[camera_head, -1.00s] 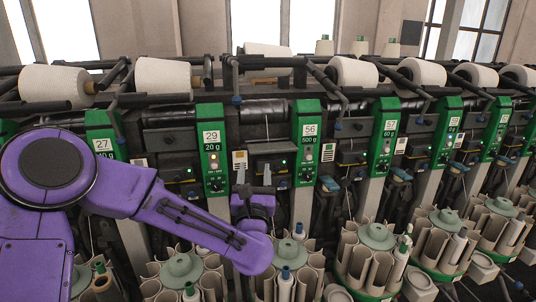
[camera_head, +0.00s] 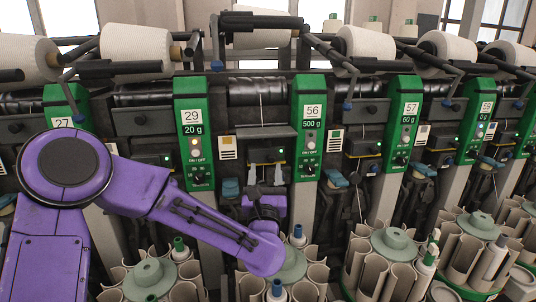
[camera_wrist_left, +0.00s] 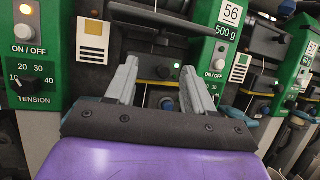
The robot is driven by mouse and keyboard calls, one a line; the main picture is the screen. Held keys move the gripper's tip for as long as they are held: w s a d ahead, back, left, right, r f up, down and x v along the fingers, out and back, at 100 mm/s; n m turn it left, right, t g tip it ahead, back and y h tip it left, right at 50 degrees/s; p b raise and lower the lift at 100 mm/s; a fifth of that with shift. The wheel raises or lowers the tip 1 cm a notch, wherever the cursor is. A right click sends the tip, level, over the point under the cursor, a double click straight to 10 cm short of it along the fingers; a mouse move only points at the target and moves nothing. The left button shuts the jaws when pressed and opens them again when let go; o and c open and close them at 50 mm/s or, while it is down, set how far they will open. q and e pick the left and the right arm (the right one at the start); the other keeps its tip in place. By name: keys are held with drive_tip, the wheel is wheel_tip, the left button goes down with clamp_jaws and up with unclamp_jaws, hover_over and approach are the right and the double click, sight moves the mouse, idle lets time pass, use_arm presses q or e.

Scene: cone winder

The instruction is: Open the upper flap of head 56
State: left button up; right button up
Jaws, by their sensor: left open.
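Head 56 has a green panel (camera_head: 311,140) reading 56 and 500 g; part of this panel also shows in the wrist view (camera_wrist_left: 226,40). To its left is the dark unit with a small green light, and across its top runs a dark plate that looks like the upper flap (camera_head: 262,132). It looks closed, though its edges are hard to make out. My left gripper (camera_head: 265,172) is open, its two grey fingers pointing up in front of this unit just below the plate. In the wrist view the gripper (camera_wrist_left: 160,72) has nothing between its fingers. My right gripper is out of view.
The green panel of head 29 (camera_head: 194,140) stands close on the left, and that of head 57 (camera_head: 404,125) on the right. Pale bobbin magazines (camera_head: 395,243) stand below the heads. White cones (camera_head: 366,42) and dark cradle arms sit above.

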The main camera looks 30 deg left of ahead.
sight(266, 145)
use_arm(q)
drive_tip(key=p+x, duration=0.4)
drive_tip(key=x, duration=0.5)
drive_tip(key=shift+w+a+r, duration=0.15)
drive_tip(key=shift+r, duration=0.15)
drive_tip(key=shift+w+a, duration=0.1)
drive_tip(key=shift+w, duration=0.15)
